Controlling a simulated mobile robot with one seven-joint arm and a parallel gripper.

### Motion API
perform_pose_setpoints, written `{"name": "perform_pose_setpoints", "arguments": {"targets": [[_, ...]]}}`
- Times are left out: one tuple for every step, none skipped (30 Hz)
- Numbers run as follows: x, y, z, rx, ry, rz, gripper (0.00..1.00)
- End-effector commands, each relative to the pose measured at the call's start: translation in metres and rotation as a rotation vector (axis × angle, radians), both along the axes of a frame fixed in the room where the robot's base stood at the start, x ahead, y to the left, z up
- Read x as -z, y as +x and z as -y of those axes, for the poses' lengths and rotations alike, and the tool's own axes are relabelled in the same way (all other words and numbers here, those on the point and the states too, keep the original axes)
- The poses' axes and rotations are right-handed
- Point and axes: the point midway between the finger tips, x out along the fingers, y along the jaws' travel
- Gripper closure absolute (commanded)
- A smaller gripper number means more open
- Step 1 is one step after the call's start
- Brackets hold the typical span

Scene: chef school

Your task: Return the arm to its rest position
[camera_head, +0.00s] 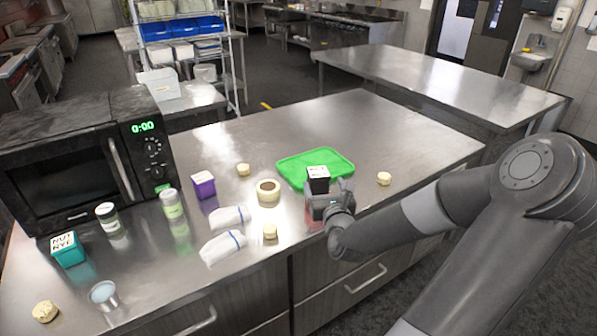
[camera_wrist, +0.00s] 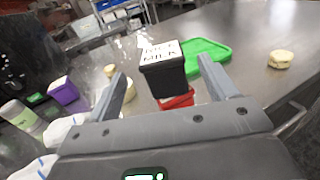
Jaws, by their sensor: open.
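My gripper (camera_head: 328,198) is at the front edge of the steel counter, level with the small boxes there. In the wrist view its two fingers (camera_wrist: 163,74) are spread apart. A black box with a white lettered top (camera_head: 318,181) shows between and beyond the fingers, and it appears in the wrist view (camera_wrist: 164,75). The black box seems to sit on a red box (camera_wrist: 177,100), mostly hidden behind it. I see clear space between the black box and each finger. My arm reaches in from the right.
A green cutting board (camera_head: 292,168) lies behind the boxes. A microwave (camera_head: 60,165), jars, a purple box (camera_head: 204,185), a teal box (camera_head: 68,250), folded towels (camera_head: 223,247) and a round cream container (camera_head: 268,192) stand leftward. The counter's back right is clear.

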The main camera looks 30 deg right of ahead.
Motion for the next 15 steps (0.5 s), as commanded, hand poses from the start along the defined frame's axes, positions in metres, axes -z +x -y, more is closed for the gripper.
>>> {"name": "perform_pose_setpoints", "arguments": {"targets": [[0.000,0.000,0.000,0.000,0.000,0.000,0.22],[0.000,0.000,0.000,0.000,0.000,0.000,0.22],[0.000,0.000,0.000,0.000,0.000,0.000,0.22],[0.000,0.000,0.000,0.000,0.000,0.000,0.22],[0.000,0.000,0.000,0.001,-0.001,0.000,0.22],[0.000,-0.001,0.002,0.005,-0.003,-0.003,0.22],[0.001,-0.001,0.004,0.012,-0.008,-0.008,0.22],[0.002,-0.003,0.008,0.023,-0.014,-0.016,0.22],[0.004,-0.006,0.017,0.046,-0.027,-0.031,0.22],[0.006,-0.010,0.024,0.067,-0.041,-0.045,0.22],[0.008,-0.013,0.032,0.090,-0.058,-0.065,0.22],[0.011,-0.018,0.043,0.119,-0.090,-0.101,0.22],[0.014,-0.021,0.049,0.135,-0.121,-0.134,0.22],[0.016,-0.023,0.053,0.144,-0.154,-0.173,0.22],[0.019,-0.023,0.056,0.145,-0.207,-0.232,0.22]]}}
